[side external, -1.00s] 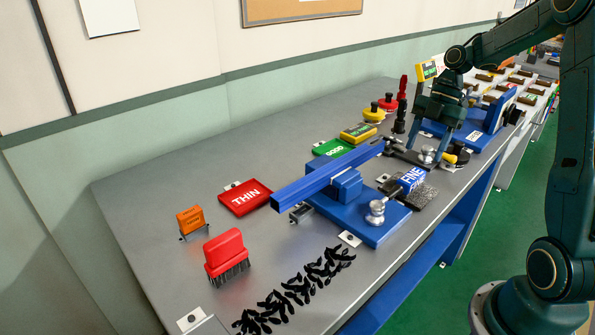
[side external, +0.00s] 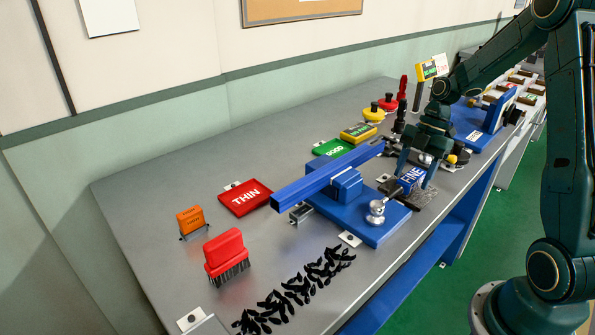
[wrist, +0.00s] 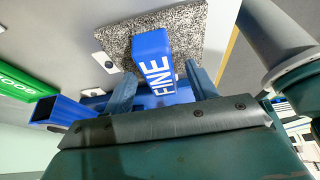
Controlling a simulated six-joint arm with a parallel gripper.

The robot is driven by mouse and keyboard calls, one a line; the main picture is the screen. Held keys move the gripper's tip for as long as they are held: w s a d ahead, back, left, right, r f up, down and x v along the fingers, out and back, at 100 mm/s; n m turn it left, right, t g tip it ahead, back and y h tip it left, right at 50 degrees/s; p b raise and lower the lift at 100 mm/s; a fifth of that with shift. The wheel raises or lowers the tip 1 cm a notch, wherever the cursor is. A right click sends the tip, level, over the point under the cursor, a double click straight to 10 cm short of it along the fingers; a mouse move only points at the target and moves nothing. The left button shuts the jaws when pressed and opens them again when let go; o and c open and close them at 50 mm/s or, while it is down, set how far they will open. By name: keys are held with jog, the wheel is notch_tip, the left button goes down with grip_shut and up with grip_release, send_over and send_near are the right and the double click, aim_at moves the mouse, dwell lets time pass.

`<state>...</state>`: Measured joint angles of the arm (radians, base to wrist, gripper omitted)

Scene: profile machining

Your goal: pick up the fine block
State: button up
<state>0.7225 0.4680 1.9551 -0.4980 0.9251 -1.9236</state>
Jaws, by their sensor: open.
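The fine block (side external: 411,176) is blue with white FINE lettering. It lies on a speckled grey pad (side external: 424,196) at the right edge of the blue fixture. In the wrist view the fine block (wrist: 153,66) lies between my two open fingers, with the speckled pad (wrist: 193,25) around its far end. My gripper (side external: 414,174) is open and low over the block, a finger to each side. Whether the fingers touch it cannot be told.
A blue fixture (side external: 375,232) holds a long blue profile (side external: 320,179) and a silver knob (side external: 376,208) close by. Black shavings (side external: 290,290) lie in front.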

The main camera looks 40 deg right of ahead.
aim_at(412, 175)
jog(key=shift+x, duration=0.75)
jog(key=c, duration=1.1)
jog(key=shift+r, duration=0.1)
jog(key=shift+r, duration=4.95)
